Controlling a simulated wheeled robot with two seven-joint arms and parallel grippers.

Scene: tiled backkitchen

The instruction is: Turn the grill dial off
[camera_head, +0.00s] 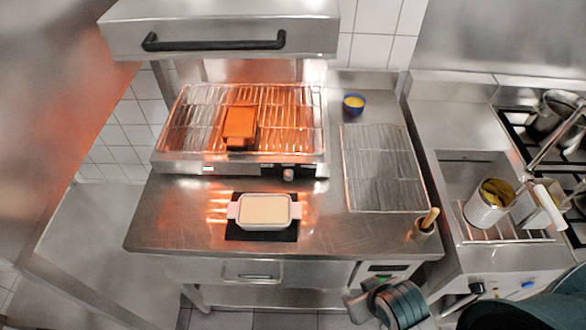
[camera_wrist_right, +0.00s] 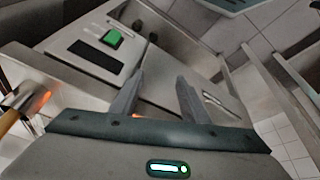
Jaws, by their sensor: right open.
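The grill (camera_head: 175,165) stands on the steel counter, its rack glowing orange. A small dark and silver dial (camera_head: 289,174) sits on its front strip, right of centre, too small to read its setting. My right gripper (camera_head: 358,302) is low in front of the counter's right part, well below and right of the dial. In the right wrist view its two fingers (camera_wrist_right: 158,92) are apart with nothing between them. My left gripper is not in view.
An orange-lit dish (camera_head: 239,123) rests on the grill rack. A white dish (camera_head: 264,211) sits on a dark mat before the grill. The counter's green switch (camera_wrist_right: 112,38) is near my right gripper.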

